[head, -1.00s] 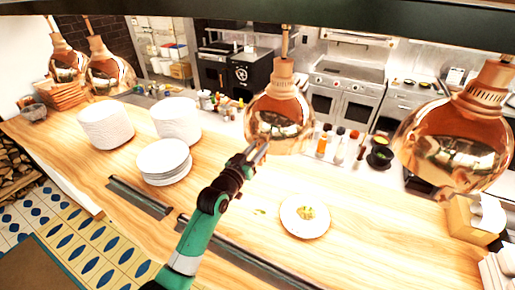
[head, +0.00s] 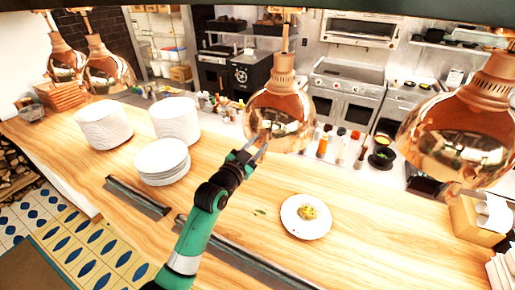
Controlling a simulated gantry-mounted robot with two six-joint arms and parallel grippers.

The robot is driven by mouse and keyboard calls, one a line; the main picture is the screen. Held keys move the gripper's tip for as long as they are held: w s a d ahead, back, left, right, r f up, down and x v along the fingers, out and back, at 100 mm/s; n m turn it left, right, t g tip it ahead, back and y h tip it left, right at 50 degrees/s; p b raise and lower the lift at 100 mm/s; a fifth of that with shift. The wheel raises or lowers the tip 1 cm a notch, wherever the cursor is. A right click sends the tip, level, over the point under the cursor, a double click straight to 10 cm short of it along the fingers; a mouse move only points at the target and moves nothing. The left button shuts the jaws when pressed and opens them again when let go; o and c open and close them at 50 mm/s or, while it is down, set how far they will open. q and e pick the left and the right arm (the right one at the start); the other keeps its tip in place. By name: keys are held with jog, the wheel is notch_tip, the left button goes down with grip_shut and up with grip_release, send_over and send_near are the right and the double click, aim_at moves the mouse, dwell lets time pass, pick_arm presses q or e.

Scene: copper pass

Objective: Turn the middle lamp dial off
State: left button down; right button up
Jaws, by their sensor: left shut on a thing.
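The middle copper heat lamp (head: 283,105) hangs over the wooden counter, in the centre of the head view. My left gripper (head: 262,146) reaches up from below to the lower left of its shade. Its jaws are shut on the middle lamp dial, which is too small and covered to make out, so its setting cannot be told. My right gripper is not in view.
Another copper lamp (head: 460,135) hangs at the right, and two more (head: 107,70) at the far left. Plate stacks (head: 163,158) stand left of my arm. A plate with food (head: 306,229) lies right of it. Bottles (head: 323,145) stand behind.

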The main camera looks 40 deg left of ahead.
pick_arm(q)
jog(key=m+b, duration=0.1)
jog(key=m, duration=0.4)
jog(key=shift+f+m, duration=0.1)
jog(key=shift+m, duration=0.2)
jog(key=m+b, duration=0.1)
jog(key=m, duration=0.5)
dwell(0.4)
jog(key=c, duration=0.6)
grip_release()
jog(key=v, duration=1.1)
jog(key=shift+s+d, duration=0.25)
